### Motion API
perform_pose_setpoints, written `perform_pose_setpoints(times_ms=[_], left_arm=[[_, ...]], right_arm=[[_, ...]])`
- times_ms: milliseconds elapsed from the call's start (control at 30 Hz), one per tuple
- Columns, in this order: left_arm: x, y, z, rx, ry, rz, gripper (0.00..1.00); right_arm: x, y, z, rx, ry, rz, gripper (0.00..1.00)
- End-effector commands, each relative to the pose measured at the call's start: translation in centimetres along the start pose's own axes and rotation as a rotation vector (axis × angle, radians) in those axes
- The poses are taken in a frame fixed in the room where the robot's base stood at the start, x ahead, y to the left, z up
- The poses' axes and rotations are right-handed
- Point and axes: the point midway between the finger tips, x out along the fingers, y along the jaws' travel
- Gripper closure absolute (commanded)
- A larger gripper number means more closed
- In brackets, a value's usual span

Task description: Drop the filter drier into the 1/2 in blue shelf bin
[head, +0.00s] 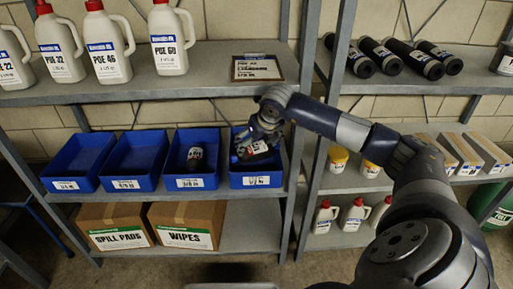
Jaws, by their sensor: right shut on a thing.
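Four blue shelf bins stand in a row on the middle shelf. The rightmost blue bin (257,181) has a front label that seems to read 1/2 in, though the print is small. My right gripper (255,143) reaches in from the right and is over this bin. It is shut on the filter drier (252,150), a dark piece with a white and red label, partly hidden by the fingers. The drier is at or just above the bin's opening; I cannot tell whether it touches the bin. My left gripper is not in view.
The third bin (190,183) holds a small white, red and dark item (195,155). The two left bins look empty. Oil jugs (168,40) and a framed sign (257,68) are on the shelf above. A rack post (294,190) stands just right of the bins. Cartons (185,225) sit below.

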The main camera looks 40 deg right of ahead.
Motion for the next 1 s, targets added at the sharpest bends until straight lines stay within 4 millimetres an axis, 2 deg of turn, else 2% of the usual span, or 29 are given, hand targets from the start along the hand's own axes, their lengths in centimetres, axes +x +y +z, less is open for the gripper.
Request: perform_pose_setpoints(times_ms=[300, 367, 533, 1000], left_arm=[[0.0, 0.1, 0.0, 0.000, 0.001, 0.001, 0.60], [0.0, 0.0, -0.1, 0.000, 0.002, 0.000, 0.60], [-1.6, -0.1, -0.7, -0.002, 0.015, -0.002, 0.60], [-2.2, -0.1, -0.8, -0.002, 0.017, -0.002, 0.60]], right_arm=[[1.0, -0.9, 1.6, 0.002, -0.003, 0.001, 0.53], [1.9, -0.9, 0.9, -0.002, 0.001, 0.001, 0.53], [3.9, -0.9, -0.2, 0.001, -0.004, 0.000, 0.53], [4.1, -0.9, -0.3, 0.001, -0.005, 0.001, 0.53]])
